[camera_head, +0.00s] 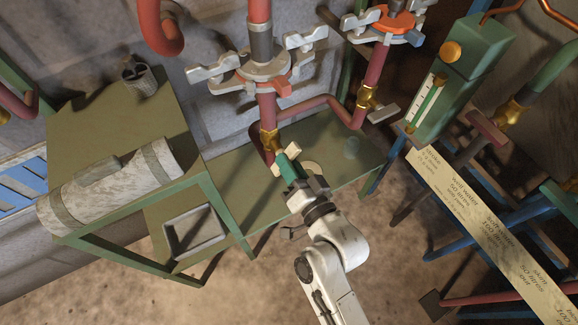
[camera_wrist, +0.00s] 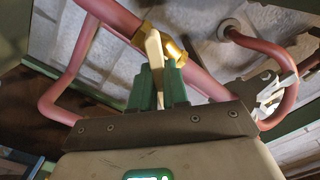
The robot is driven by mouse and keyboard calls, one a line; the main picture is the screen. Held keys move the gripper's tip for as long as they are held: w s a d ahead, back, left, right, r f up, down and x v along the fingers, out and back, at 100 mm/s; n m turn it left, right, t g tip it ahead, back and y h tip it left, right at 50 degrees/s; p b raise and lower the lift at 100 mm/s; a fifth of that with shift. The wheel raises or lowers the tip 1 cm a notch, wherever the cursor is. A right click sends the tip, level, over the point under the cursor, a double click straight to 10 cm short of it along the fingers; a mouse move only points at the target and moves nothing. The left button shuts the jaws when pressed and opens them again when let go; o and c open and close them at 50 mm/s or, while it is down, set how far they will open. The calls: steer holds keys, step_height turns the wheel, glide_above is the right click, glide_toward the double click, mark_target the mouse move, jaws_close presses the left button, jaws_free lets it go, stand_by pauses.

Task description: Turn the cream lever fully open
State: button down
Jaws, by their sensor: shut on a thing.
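The cream lever (camera_head: 291,150) sits at a brass valve (camera_head: 269,141) low on the red vertical pipe (camera_head: 267,107). In the wrist view the cream lever (camera_wrist: 154,48) runs from the brass valve (camera_wrist: 174,50) down between my green fingers. My gripper (camera_head: 286,167) is shut on the lever; its fingertips (camera_wrist: 159,85) are on either side of the lever. My gripper hides part of the lever in the head view. The lever's exact angle to the pipe is hard to tell.
A second brass valve (camera_head: 366,97) with a grey lever (camera_head: 384,113) is on the pipe to the right. A green bench (camera_head: 232,165) lies below the pipes. A taller green table (camera_head: 88,130) carries a wrapped cylinder (camera_head: 105,187) and a dark cup (camera_head: 138,77). A labelled board (camera_head: 490,232) slants at right.

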steer(key=shift+f+n+b, duration=0.15)
steer(key=shift+n+b, duration=2.05)
steer(key=shift+n, duration=2.1)
steer(key=c, duration=1.1)
jaws_free()
steer(key=v, duration=1)
steer(key=shift+s+d+p, duration=0.25)
steer(key=shift+s+p, duration=0.1)
steer(key=shift+p, duration=0.05)
